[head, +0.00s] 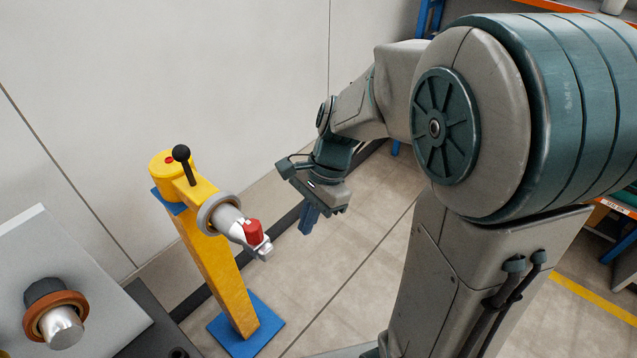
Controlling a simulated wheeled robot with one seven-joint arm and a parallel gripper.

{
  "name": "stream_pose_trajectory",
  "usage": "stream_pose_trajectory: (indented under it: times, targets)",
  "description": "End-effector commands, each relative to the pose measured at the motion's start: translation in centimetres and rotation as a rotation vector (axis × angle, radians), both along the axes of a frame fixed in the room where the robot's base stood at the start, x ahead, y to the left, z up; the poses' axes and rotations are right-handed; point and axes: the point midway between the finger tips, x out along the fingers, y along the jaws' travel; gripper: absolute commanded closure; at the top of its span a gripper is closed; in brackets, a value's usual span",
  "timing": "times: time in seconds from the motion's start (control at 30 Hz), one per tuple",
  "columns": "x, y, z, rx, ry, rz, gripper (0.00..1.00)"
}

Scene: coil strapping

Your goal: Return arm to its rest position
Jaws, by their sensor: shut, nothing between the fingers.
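My gripper (309,219) hangs at the end of my arm near the picture's middle, its blue fingers pointing down. The fingers are shut with nothing between them. The gripper is in the air, to the right of the yellow post's (222,262) head and apart from it. My arm is raised and bent, reaching from the right side toward the middle.
The yellow post stands on a blue base plate (268,325) and carries a black-knobbed lever (182,154) and a metal spindle with a red cap (253,232). A grey panel with a copper-coloured ring (36,328) is at lower left. A pale wall (235,75) stands behind. Shelving is at right.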

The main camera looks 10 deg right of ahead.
Motion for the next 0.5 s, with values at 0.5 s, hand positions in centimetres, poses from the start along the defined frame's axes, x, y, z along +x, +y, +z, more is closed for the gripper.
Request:
stream_pose_trajectory:
  times: [0.5]
  targets:
    - [0.6, -2.5, 6.5, 0.000, 0.000, 0.000, 1.00]
